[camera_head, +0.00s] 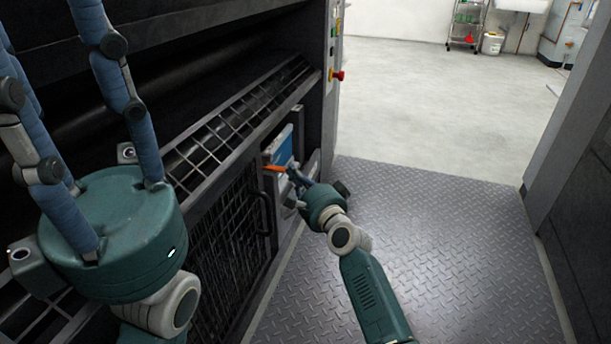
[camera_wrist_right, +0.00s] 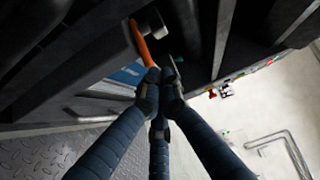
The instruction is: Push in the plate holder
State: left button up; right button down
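The plate holder seems to be the unit with a blue panel (camera_head: 279,146) and an orange handle (camera_head: 275,168), set in an opening of the dark machine. The blue panel (camera_wrist_right: 128,74) and orange handle (camera_wrist_right: 143,42) also show in the right wrist view. My right gripper (camera_head: 294,172) is at the handle's end; its fingers converge with the tips together (camera_wrist_right: 160,88), beside or touching the handle. I cannot tell contact for sure. My left gripper (camera_head: 112,232) is large at the left, fingers spread upward and apart, with some tips outside the frame. It appears empty.
A mesh door (camera_head: 228,238) with a curved handle is left of the opening, below a slanted grille (camera_head: 235,117). A red knob (camera_head: 338,75) sits on the machine's edge. The diamond-plate floor (camera_head: 430,235) is clear; a dark wall (camera_head: 582,190) bounds it on the right.

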jog(key=shift+w+a, duration=0.25)
jog(key=shift+a, duration=0.5)
jog(key=shift+w+a, duration=0.2)
jog(key=shift+a, duration=0.5)
jog(key=shift+d, duration=0.15)
